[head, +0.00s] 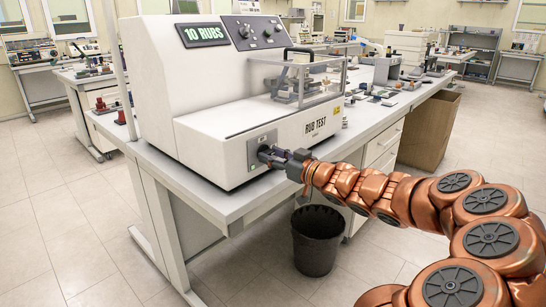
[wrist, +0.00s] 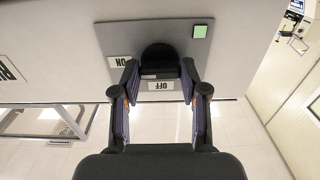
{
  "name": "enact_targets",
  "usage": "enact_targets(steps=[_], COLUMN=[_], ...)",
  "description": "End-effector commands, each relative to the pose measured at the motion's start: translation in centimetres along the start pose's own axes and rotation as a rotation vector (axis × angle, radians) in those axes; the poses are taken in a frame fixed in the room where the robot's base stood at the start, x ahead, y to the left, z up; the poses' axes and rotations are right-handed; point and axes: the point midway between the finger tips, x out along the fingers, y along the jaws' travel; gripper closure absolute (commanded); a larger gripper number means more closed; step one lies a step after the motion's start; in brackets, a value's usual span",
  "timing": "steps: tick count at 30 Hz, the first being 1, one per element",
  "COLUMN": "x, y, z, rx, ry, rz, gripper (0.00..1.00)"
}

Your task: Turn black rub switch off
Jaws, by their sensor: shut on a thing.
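The rub test machine (head: 200,90) is a large white box on the workbench, with "10 RUBS" on its display (head: 202,34). A grey switch panel (head: 253,143) is on its lower front; the panel also shows upside down in the wrist view (wrist: 115,38). The black rub switch (wrist: 158,54) is on it, near an ON label (wrist: 122,61) and an OFF label (wrist: 161,86). My gripper (wrist: 160,68) has its fingers on both sides of the switch and is shut on it. In the head view my gripper (head: 268,155) covers the switch. A green square light (wrist: 200,31) is on the panel.
The workbench edge (head: 240,205) runs below the machine. A black bin (head: 317,240) stands on the floor under my arm. A brown box (head: 430,130) stands farther right. Small items lie on the bench to the machine's right.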

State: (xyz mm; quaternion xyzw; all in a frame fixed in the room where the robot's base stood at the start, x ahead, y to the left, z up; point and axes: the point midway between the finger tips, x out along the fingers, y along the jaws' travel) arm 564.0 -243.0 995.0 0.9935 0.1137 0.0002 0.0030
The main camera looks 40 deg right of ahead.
Motion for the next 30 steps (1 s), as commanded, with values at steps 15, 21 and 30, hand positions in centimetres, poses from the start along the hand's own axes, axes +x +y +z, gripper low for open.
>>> enact_targets(steps=[15,21,30], x=[-0.05,-0.04,-0.04], y=[0.05,0.06,0.01], z=[0.41,0.42,0.45], rx=[-0.171,-0.272,-0.435], ry=[-0.003,-0.003,-0.004], rz=[0.001,0.001,0.001], gripper=[0.91,0.91,0.91])
